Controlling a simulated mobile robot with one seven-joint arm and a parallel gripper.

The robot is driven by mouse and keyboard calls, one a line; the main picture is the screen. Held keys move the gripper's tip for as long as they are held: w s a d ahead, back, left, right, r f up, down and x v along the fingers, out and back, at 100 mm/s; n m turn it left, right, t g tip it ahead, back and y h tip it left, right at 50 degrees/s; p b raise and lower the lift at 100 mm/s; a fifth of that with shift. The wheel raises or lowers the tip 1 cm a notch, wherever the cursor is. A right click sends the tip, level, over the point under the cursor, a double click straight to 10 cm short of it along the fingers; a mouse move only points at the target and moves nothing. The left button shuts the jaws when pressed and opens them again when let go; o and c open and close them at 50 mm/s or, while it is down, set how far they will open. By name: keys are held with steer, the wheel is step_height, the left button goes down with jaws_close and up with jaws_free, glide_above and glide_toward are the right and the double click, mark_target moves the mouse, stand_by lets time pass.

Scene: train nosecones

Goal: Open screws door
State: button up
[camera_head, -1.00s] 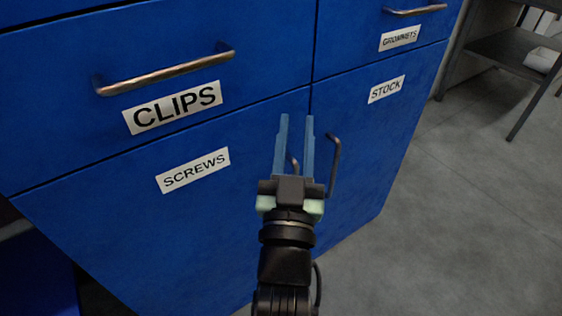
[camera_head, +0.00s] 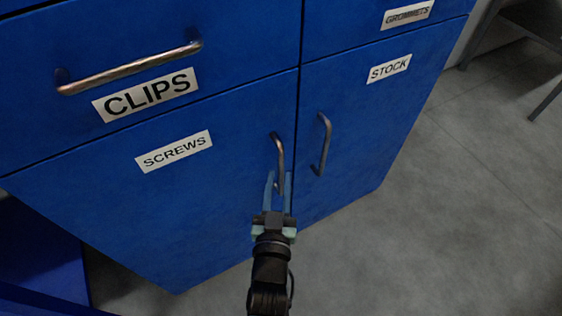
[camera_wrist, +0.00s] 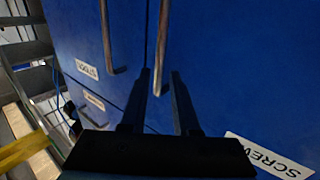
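The blue screws door (camera_head: 190,205) is closed flush with the cabinet front and carries a white SCREWS label (camera_head: 174,151). Its upright metal handle (camera_head: 281,153) is near the door's right edge. My gripper (camera_head: 279,180) is at the lower part of this handle, fingers pointing up along it. In the wrist view the fingers (camera_wrist: 160,75) are apart, with the screws handle (camera_wrist: 161,45) showing in the gap between them. I cannot tell whether either finger touches it. The SCREWS label also shows in the wrist view (camera_wrist: 268,157).
The stock door (camera_head: 350,150), also closed, is just right, with its own upright handle (camera_head: 322,145) close to my gripper. The clips drawer (camera_head: 60,120) is above, with a horizontal handle (camera_head: 130,68). Grey floor (camera_head: 450,220) lies open at right. A metal stand (camera_head: 510,45) is far right.

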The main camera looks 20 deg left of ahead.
mark_target(281, 165)
steer(key=shift+b+x, duration=0.55)
steer(key=shift+x, duration=2.25)
steer(key=shift+c, duration=0.2)
jaws_close()
